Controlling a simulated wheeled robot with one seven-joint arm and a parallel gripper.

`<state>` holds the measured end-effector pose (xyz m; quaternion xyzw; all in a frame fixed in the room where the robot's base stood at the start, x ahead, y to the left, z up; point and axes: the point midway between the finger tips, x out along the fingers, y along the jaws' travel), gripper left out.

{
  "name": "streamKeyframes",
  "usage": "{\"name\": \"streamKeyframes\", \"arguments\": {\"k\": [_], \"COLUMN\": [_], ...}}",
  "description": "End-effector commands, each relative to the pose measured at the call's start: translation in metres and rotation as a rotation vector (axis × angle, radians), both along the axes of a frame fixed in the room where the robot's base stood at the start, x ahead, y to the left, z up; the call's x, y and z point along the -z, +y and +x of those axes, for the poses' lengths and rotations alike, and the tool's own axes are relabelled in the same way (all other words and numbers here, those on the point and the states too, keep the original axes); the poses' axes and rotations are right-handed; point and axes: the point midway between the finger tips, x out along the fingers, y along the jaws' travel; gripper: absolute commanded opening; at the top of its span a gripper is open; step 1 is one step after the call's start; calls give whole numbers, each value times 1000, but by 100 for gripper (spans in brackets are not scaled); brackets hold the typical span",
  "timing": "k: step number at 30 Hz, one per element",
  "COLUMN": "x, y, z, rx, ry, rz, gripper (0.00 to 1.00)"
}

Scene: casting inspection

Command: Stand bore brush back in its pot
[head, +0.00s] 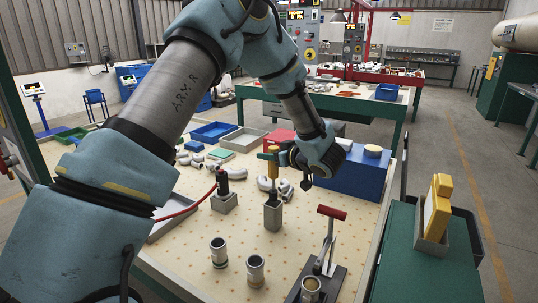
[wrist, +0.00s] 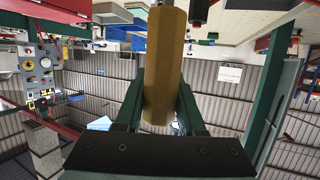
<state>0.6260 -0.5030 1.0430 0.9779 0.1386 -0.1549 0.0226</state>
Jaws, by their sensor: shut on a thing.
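The bore brush (head: 272,172) has a yellow handle, which fills the middle of the wrist view (wrist: 165,60) as a faceted yellow bar. My gripper (head: 274,158) is shut on this handle, with its two green fingers on either side of it in the wrist view (wrist: 161,95). The brush hangs about upright over a grey square pot (head: 272,217) on the pale dotted table. Its lower end is at the pot's mouth; I cannot tell how far it goes inside. The bristles are not clearly visible.
Left of the pot stands a grey block with a black and red tool (head: 223,184). Metal cylinders (head: 218,252) and a red-handled fixture (head: 327,240) stand in front. Pipe elbows (head: 286,190) lie close behind the pot. A blue box (head: 347,178) is behind right.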

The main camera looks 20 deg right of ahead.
Motion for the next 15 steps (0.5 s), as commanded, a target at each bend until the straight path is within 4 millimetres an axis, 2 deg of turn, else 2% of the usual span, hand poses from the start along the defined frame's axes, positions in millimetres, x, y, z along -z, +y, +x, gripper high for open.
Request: {"name": "streamKeyframes", "arguments": {"k": [15], "x": [26], "y": [0], "z": [0], "rx": [1], "ry": [0], "rz": [0], "gripper": [0]}}
